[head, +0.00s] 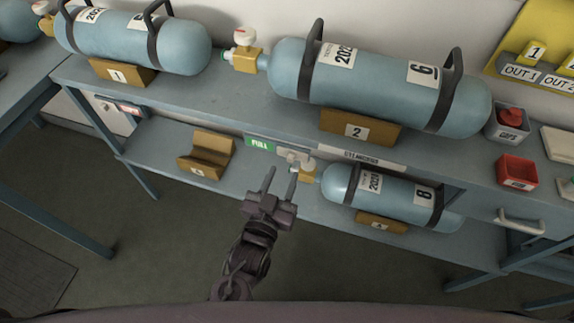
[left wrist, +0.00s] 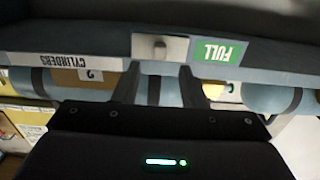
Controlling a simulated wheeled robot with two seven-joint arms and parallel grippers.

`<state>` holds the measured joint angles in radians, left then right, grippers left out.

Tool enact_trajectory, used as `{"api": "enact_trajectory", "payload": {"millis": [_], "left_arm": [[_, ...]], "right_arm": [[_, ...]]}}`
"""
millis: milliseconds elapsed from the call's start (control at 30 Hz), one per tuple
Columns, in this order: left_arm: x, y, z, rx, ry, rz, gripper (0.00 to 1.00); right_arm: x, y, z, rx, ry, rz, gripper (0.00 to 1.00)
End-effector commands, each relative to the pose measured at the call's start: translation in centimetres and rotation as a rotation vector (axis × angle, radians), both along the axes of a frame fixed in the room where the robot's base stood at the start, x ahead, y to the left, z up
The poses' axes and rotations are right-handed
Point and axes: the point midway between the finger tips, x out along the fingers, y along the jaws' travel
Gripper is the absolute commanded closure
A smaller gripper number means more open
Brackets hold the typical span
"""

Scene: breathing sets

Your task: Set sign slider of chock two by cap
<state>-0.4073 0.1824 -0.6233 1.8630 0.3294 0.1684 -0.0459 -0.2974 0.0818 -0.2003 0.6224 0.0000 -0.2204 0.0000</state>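Chock two (head: 358,130) is a brown block marked 2 on the upper shelf, under a large blue cylinder (head: 385,88) marked 6. Below it on the shelf edge is a sign with a green FULL panel (head: 262,143) and a grey slider plate (head: 290,157). In the left wrist view, upside down, the slider plate (left wrist: 160,47) has a small knob and sits beside the green FULL panel (left wrist: 218,52). My left gripper (head: 280,182) is open and empty, its fingers pointing at the slider; the fingers (left wrist: 158,82) lie on either side of the knob's line. My right gripper is not in view.
A red cap (head: 511,115) is in a grey CAPS bin (head: 508,133), near a red bin (head: 516,172). Cylinder 8 (head: 385,195) lies on the lower shelf, its valve (head: 306,173) close to my left gripper. An empty chock (head: 207,153) stands to the left.

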Motion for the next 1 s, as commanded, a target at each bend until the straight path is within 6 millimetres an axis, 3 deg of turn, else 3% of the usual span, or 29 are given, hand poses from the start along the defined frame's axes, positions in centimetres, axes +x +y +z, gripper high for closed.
{"api": "enact_trajectory", "payload": {"millis": [233, 600, 900, 1000], "left_arm": [[3.3, -1.1, 0.0, 0.0, 0.0, -0.001, 0.62], [4.0, -1.3, -0.1, 0.0, 0.003, -0.001, 0.62], [3.9, -1.3, -0.1, 0.001, 0.003, -0.001, 1.0], [3.9, -1.3, -0.1, 0.001, 0.003, -0.001, 1.0]], "right_arm": [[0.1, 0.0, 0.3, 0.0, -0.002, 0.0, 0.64], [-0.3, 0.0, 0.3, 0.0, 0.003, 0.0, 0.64], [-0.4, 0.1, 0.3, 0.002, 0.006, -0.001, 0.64], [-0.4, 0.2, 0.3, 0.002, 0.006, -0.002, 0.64]]}}
